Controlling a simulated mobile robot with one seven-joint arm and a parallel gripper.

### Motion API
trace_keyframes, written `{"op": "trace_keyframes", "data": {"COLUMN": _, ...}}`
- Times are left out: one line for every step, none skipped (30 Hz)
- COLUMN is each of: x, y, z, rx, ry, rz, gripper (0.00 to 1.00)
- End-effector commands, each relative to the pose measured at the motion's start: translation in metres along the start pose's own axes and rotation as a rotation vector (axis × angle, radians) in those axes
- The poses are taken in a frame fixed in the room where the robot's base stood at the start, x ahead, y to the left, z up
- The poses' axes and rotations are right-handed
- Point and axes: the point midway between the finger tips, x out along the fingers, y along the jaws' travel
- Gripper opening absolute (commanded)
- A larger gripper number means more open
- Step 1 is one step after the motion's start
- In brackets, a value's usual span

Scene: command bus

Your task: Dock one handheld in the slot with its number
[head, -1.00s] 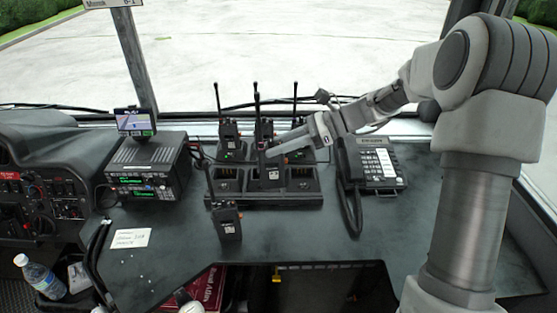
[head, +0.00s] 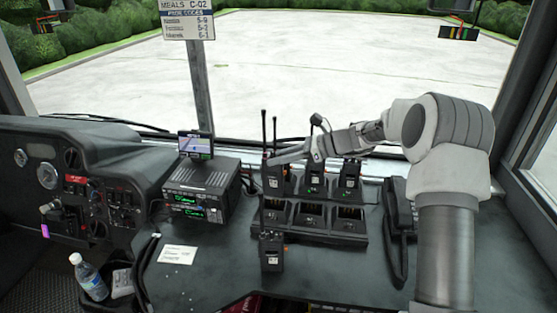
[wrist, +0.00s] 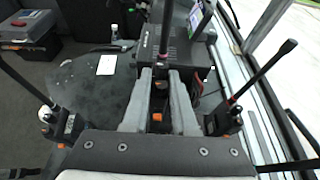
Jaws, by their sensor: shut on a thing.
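My gripper (head: 279,158) is shut on a black handheld (head: 272,182) with an upright antenna. In the wrist view the held handheld (wrist: 157,117) is between the two grey fingers (wrist: 160,105). It is upright and appears raised above the dock's front left slot (head: 277,215), partly hiding what is behind. The charging dock (head: 330,237) has two rows of three slots. Handhelds stand in its back row, at the middle (head: 313,181) and right (head: 348,178); a further one (wrist: 226,121) shows beside my gripper. The front row looks empty. Numbers are too small to read.
Another handheld (head: 271,252) stands on the console in front of the dock's left end. A radio unit with a small screen (head: 200,195) is at left, a white note (head: 178,255) below it. A corded phone (head: 395,225) stands close at right.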

Motion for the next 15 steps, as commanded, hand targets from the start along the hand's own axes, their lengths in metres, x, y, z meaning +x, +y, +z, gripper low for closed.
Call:
{"op": "trace_keyframes", "data": {"x": 0.001, "y": 0.0, "z": 0.0, "rx": -0.001, "ry": -0.002, "rz": 0.0, "gripper": 0.0}}
{"op": "trace_keyframes", "data": {"x": 0.001, "y": 0.0, "z": -0.001, "rx": -0.001, "ry": -0.002, "rz": 0.0, "gripper": 0.0}}
{"op": "trace_keyframes", "data": {"x": 0.001, "y": 0.0, "z": -0.002, "rx": -0.001, "ry": -0.001, "rz": 0.0, "gripper": 0.0}}
{"op": "trace_keyframes", "data": {"x": 0.002, "y": 0.0, "z": -0.003, "rx": -0.001, "ry": -0.001, "rz": 0.0, "gripper": 0.0}}
{"op": "trace_keyframes", "data": {"x": 0.002, "y": 0.0, "z": -0.004, "rx": -0.001, "ry": -0.001, "rz": 0.0, "gripper": 0.0}}
{"op": "trace_keyframes", "data": {"x": 0.003, "y": 0.0, "z": -0.005, "rx": -0.001, "ry": -0.001, "rz": 0.0, "gripper": 0.0}}
{"op": "trace_keyframes", "data": {"x": 0.003, "y": 0.0, "z": -0.006, "rx": -0.001, "ry": -0.001, "rz": 0.001, "gripper": 0.0}}
{"op": "trace_keyframes", "data": {"x": 0.004, "y": 0.0, "z": -0.008, "rx": -0.001, "ry": -0.001, "rz": 0.001, "gripper": 0.0}}
{"op": "trace_keyframes", "data": {"x": 0.004, "y": 0.0, "z": -0.009, "rx": -0.001, "ry": -0.002, "rz": 0.001, "gripper": 0.0}}
{"op": "trace_keyframes", "data": {"x": 0.005, "y": 0.0, "z": -0.011, "rx": -0.001, "ry": -0.002, "rz": 0.001, "gripper": 0.0}}
{"op": "trace_keyframes", "data": {"x": 0.005, "y": 0.0, "z": -0.012, "rx": -0.001, "ry": -0.002, "rz": 0.001, "gripper": 0.0}}
{"op": "trace_keyframes", "data": {"x": 0.006, "y": 0.0, "z": -0.014, "rx": -0.001, "ry": -0.002, "rz": 0.001, "gripper": 0.0}}
{"op": "trace_keyframes", "data": {"x": 0.007, "y": 0.0, "z": -0.015, "rx": -0.001, "ry": -0.002, "rz": 0.001, "gripper": 0.0}}
{"op": "trace_keyframes", "data": {"x": 0.007, "y": 0.0, "z": -0.016, "rx": -0.001, "ry": -0.002, "rz": 0.001, "gripper": 0.0}}
{"op": "trace_keyframes", "data": {"x": 0.008, "y": 0.0, "z": -0.018, "rx": -0.001, "ry": -0.002, "rz": 0.001, "gripper": 0.0}}
